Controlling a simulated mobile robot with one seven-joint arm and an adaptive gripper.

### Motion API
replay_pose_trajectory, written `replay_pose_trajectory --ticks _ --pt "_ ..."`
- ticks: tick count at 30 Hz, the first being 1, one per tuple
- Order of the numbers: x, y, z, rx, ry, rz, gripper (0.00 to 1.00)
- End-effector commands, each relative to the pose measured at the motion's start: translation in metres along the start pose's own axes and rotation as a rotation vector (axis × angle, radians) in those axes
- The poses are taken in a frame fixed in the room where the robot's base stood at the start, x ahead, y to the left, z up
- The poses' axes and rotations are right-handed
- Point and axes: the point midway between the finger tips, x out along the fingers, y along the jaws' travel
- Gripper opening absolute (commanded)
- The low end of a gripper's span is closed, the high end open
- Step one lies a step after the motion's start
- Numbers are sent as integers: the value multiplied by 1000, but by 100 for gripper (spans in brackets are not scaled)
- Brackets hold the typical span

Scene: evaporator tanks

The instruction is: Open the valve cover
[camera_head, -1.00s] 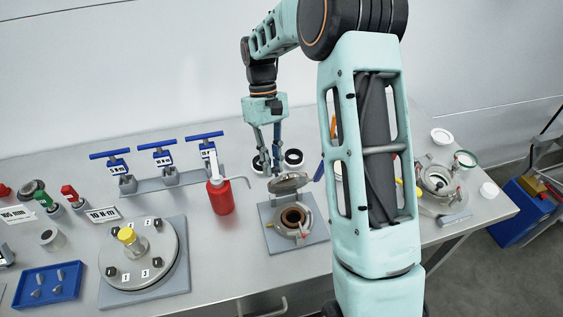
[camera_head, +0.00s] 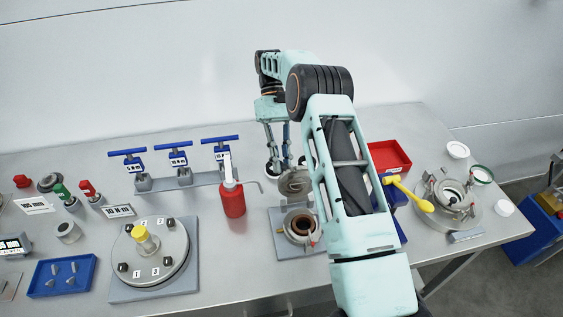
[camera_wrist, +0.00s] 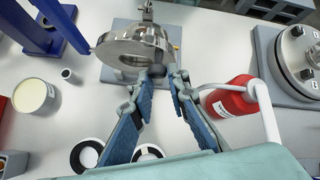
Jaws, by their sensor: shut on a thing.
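The valve (camera_head: 301,238) is a grey metal round body on a square plate, with its dark brown opening facing up in the head view. Its round metal valve cover (camera_head: 295,183) stands open, tilted back behind the opening. My gripper (camera_head: 279,168) is behind the cover, low over the table. In the wrist view the cover (camera_wrist: 118,46) is just beyond my gripper (camera_wrist: 167,75), whose fingertips are closed around a small dark knob (camera_wrist: 157,72) at the cover's edge. My arm hides part of the table right of the valve in the head view.
A red bottle (camera_head: 232,200) with a bent spout stands left of the valve, close to my gripper in the wrist view. Blue-handled valves (camera_head: 178,160) stand at the back left. A red tray (camera_head: 390,156) and yellow-handled tool (camera_head: 410,192) lie right of my arm.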

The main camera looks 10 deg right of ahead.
Motion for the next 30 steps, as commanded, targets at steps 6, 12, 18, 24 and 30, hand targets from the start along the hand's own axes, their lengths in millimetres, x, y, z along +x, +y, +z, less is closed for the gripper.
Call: replay_pose_trajectory --ticks 6,12,18,24,30 --pt "6 10 -4 12 -29 -2 0" --pt "6 10 -5 13 -35 -5 0" --pt "6 10 -4 13 -37 -6 0" --pt "6 10 -4 12 -38 -7 26" --pt "4 7 -4 8 -35 -7 33"
